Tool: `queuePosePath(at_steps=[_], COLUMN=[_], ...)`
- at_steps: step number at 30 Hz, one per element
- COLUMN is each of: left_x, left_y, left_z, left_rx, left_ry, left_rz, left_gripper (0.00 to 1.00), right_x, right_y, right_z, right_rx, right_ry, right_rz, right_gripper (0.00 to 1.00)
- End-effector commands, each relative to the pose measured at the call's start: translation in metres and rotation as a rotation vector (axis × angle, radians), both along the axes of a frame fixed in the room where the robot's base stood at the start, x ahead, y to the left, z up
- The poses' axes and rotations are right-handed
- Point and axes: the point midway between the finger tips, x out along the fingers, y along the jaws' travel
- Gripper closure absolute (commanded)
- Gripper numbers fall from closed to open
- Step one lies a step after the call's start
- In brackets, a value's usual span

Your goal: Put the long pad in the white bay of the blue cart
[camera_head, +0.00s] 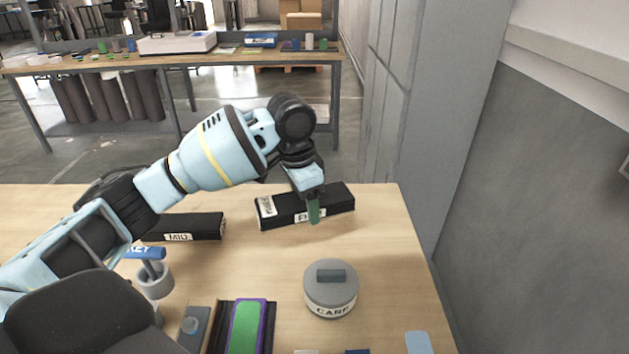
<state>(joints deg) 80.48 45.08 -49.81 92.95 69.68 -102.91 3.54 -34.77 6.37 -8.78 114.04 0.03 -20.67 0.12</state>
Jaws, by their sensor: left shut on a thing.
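My left gripper (312,203) reaches in from the left over the wooden table and points down. It is shut on a small upright green piece (313,212), most of which the jaws hide. The green piece is in front of a black box (338,200) with white labels, one starting with F. I cannot tell whether they touch. A long green pad (246,327) lies in a purple-edged dark tray (271,312) at the bottom. I cannot make out a blue cart or white bay. My right gripper is not in view.
A round grey lidded tin (330,297) stands right of the tray. A grey wall (540,200) bounds the right side. The table's right part is mostly clear.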

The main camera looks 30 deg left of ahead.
Motion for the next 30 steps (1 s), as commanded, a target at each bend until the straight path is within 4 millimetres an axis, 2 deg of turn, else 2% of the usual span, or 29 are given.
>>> queuePosePath(at_steps=[3,9,18,24,30], left_x=[-0.020,-0.059,-0.108,-0.120,-0.120], left_y=[-0.023,-0.057,-0.085,-0.090,-0.090], left_z=[0.004,0.006,0.005,0.004,0.004], left_rx=[0.003,0.001,-0.005,-0.008,-0.008], left_ry=[-0.006,-0.006,-0.008,-0.008,-0.009], left_rz=[0.108,0.307,0.533,0.588,0.591], left_gripper=[0.71,0.71,0.71,0.71,0.71], right_x=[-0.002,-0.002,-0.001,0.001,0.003], right_y=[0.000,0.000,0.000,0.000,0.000], right_z=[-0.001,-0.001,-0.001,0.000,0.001], right_rx=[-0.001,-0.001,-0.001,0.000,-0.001], right_ry=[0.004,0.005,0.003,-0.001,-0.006], right_rz=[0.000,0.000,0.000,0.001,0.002], right_gripper=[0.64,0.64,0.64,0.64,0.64])
